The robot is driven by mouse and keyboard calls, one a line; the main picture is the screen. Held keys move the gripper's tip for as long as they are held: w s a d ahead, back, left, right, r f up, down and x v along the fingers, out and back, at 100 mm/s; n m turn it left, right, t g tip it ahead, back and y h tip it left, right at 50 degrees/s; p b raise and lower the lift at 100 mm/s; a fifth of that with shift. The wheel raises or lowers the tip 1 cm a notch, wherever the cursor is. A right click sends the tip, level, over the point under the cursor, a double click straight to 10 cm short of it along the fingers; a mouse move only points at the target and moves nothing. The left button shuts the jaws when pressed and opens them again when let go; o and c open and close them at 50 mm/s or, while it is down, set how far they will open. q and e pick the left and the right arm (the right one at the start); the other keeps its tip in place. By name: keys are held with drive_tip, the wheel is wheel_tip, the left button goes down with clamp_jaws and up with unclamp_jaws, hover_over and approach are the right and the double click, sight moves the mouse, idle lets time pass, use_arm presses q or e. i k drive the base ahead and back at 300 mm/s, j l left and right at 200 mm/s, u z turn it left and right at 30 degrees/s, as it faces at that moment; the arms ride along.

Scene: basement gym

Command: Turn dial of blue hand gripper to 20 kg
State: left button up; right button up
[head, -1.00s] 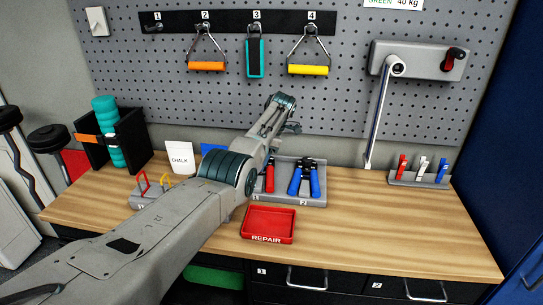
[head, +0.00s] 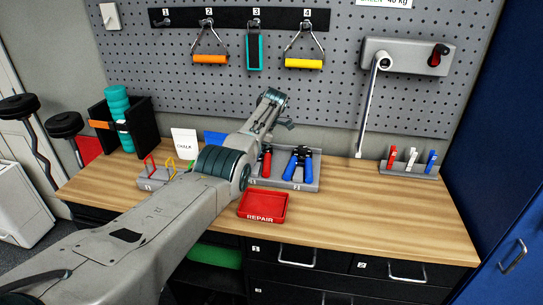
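The blue hand gripper (head: 301,162) stands in the slot marked 2 of a grey holder (head: 309,187) on the wooden bench. Its dial is too small to read. A red hand gripper (head: 265,162) sits beside it in slot 1, partly hidden by my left arm. My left arm reaches in from the lower left and bends upward at the back of the bench. My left gripper (head: 288,125) shows only in small part behind the wrist, up and left of the blue hand gripper and apart from it in the picture. Its fingers are hidden. My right gripper is out of view.
A red REPAIR tray (head: 264,207) lies in front of the holder. A chalk box (head: 184,143) and a small holder with coloured loops (head: 160,176) are left. A metal lever (head: 369,108) hangs from the pegboard. A clip rack (head: 409,168) stands right. The bench's right front is clear.

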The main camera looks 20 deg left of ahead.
sight(303, 150)
drive_tip(key=i+l+u, duration=0.25)
drive_tip(key=i+l, duration=0.15)
drive_tip(key=i+l+u, duration=0.3)
drive_tip(key=i+l, duration=0.15)
